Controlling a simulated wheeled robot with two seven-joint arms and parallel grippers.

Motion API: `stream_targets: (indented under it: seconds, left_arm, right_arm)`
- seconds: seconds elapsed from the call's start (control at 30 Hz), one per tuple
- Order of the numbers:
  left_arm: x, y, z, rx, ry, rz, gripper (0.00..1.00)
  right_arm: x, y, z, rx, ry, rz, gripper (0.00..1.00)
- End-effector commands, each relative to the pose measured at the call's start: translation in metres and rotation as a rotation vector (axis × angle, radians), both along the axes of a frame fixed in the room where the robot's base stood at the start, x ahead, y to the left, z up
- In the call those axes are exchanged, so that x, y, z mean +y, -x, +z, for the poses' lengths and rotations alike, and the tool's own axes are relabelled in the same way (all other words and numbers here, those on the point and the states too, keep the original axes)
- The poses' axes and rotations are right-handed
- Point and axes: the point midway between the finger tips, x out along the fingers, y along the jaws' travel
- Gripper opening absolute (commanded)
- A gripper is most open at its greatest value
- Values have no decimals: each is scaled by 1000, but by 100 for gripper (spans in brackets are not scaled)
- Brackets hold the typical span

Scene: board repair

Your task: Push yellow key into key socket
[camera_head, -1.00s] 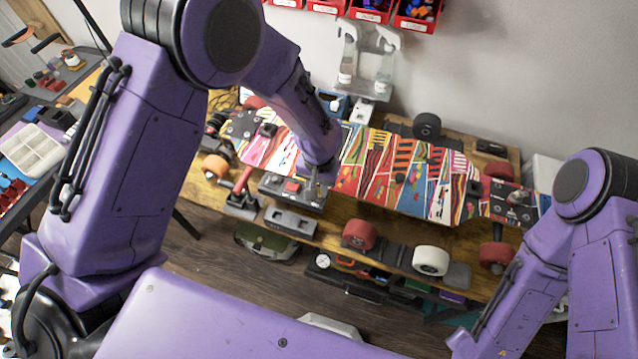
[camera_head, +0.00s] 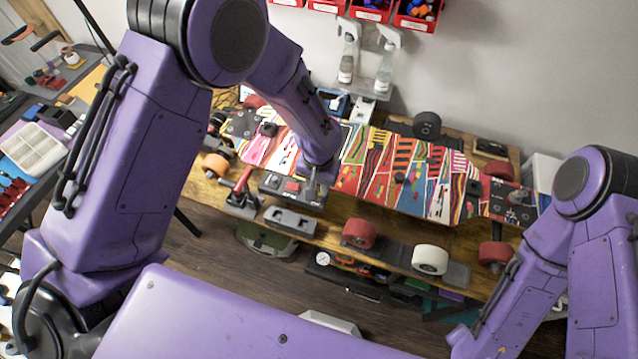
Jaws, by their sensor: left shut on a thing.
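My left gripper (camera_head: 314,190) points down at the right part of a dark grey box (camera_head: 270,184) with a red switch (camera_head: 291,186) on its top. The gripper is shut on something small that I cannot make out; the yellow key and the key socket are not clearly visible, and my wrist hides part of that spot. My right arm (camera_head: 575,230) comes in at the right, but its gripper is out of view.
A colourful skateboard deck (camera_head: 375,172) lies along the bench (camera_head: 330,232). A red-handled tool (camera_head: 242,182) stands left of the box, and a grey tray (camera_head: 290,221) lies before it. Spray bottles (camera_head: 384,70) stand behind.

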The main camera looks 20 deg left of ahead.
Motion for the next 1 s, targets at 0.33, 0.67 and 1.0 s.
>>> stream_targets:
  seconds: [0.33,0.67,1.0]
  left_arm:
    - [0,0,0,0,0,0,0]
    - [0,0,-2,0,0,0,0]
    - [0,0,-8,0,0,-1,0]
  right_arm:
    - [0,0,1,0,0,0,43]
    - [0,0,1,0,0,0,43]
    - [0,0,1,0,0,0,43]
